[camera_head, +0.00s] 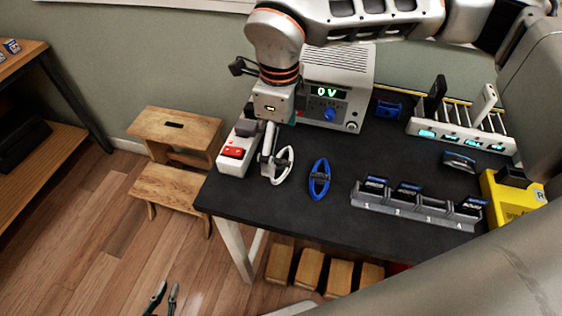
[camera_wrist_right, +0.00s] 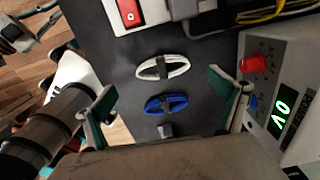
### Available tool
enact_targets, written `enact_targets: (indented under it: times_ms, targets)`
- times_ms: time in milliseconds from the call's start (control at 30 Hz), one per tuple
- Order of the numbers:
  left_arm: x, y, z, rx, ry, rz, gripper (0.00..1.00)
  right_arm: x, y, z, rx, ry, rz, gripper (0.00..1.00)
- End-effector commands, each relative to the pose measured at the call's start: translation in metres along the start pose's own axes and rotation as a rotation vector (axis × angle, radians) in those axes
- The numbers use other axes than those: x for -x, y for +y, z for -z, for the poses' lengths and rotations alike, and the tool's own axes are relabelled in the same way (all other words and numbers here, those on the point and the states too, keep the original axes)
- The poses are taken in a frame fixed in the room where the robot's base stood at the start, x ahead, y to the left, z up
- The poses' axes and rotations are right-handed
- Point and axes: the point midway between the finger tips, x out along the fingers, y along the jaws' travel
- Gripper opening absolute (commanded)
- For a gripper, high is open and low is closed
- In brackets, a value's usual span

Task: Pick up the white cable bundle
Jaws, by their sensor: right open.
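The white cable bundle (camera_head: 289,163) is an oval coil lying on the dark table near its left edge. In the right wrist view the white cable bundle (camera_wrist_right: 148,73) shows a dark tie across its middle. My right gripper (camera_head: 268,165) points down over it and partly hides it in the head view. In the wrist view the right gripper (camera_wrist_right: 165,98) is open and empty, its fingers wide apart, with the white bundle beyond them. My left gripper (camera_head: 165,292) is open and empty, low in front of the table, over the floor.
A blue cable bundle (camera_head: 312,180) lies just right of the white one. A power strip with a red switch (camera_head: 234,153) stands at the left edge. A power supply (camera_head: 353,80) reading 0V stands behind. A numbered grey rack (camera_head: 405,208) and a yellow box (camera_head: 505,205) are to the right.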

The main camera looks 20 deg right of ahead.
Motion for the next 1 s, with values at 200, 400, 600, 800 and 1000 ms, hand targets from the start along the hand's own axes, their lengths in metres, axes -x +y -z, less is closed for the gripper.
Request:
enact_targets:
  times_ms: [200, 400, 600, 800, 1000]
  targets:
    - [0.001, 0.003, -0.006, 0.000, -0.009, -0.005, 0.12, -0.019, -0.002, 0.002, 0.000, 0.001, -0.003, 0.96]
    - [0.000, 0.003, -0.006, -0.004, -0.007, -0.004, 0.12, -0.049, -0.003, 0.004, -0.001, 0.002, -0.005, 0.96]
    - [-0.004, -0.002, 0.003, -0.008, 0.008, 0.003, 0.12, -0.054, -0.004, 0.003, 0.000, -0.002, -0.002, 0.96]
    - [-0.005, -0.004, 0.004, -0.009, 0.011, 0.006, 0.12, -0.054, -0.004, 0.003, 0.000, -0.002, -0.002, 0.67]
    - [-0.004, -0.003, 0.001, -0.008, 0.005, 0.005, 0.12, -0.054, -0.004, 0.003, 0.000, -0.001, -0.002, 0.56]
